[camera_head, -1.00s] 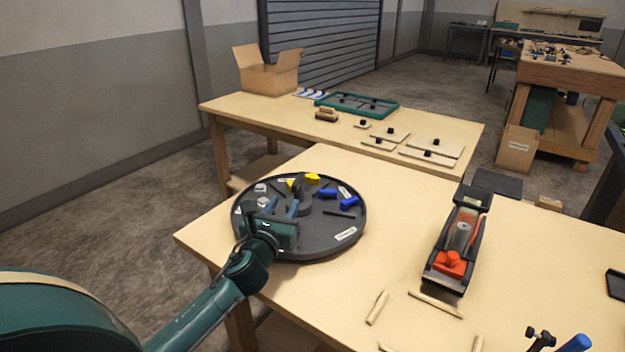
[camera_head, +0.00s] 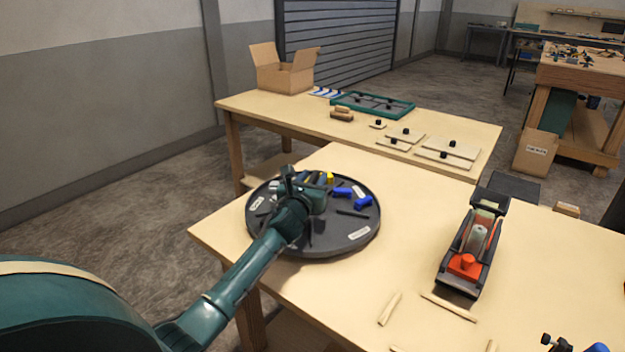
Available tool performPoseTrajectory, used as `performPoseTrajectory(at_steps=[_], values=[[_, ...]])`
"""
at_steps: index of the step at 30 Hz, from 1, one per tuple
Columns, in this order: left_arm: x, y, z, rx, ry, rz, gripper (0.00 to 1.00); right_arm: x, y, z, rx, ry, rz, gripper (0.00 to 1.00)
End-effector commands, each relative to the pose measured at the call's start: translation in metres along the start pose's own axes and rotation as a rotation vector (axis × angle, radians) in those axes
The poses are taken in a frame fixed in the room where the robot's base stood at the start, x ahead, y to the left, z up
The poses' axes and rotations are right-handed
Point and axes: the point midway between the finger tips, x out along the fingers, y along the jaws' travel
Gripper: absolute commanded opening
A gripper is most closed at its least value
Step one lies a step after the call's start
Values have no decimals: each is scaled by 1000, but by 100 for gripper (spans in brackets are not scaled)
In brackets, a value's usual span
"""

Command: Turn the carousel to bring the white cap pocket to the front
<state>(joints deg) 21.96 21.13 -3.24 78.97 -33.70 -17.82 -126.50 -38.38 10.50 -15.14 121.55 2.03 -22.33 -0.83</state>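The carousel (camera_head: 335,240) is a round dark tray on the near table, with small white labels on it. Blue pieces (camera_head: 362,202) and a dark bar lie on its right part. A yellow piece (camera_head: 330,178) shows at its back, partly behind my gripper. My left gripper (camera_head: 291,180) reaches over the carousel's back left part, near its centre. The gripper and wrist cover much of that side, including most of the area with the small white pieces. I cannot tell whether its fingers are apart or touch anything.
A black and orange device (camera_head: 470,250) stands on the table (camera_head: 400,245) to the right. Thin wooden strips (camera_head: 390,308) lie in front of it. A second table behind holds a cardboard box (camera_head: 285,70), a green frame (camera_head: 372,104) and knobbed boards. The tabletop between carousel and device is clear.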

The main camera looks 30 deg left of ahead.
Motion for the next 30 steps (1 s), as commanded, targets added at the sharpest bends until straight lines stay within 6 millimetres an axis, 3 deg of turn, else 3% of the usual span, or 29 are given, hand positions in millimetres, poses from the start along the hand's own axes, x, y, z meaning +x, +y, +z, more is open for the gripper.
performPoseTrajectory(at_steps=[2, 15, 30], values=[[0, 0, 0, 0, 0, 0, 35, 0, 0, -1, 0, 3, 0, 36], [0, 0, 0, 0, 0, 0, 0, 0, -1, -2, 0, 4, -2, 36], [0, 0, -1, 0, 1, 4, 0, 0, -2, -1, 1, 3, -4, 36]])
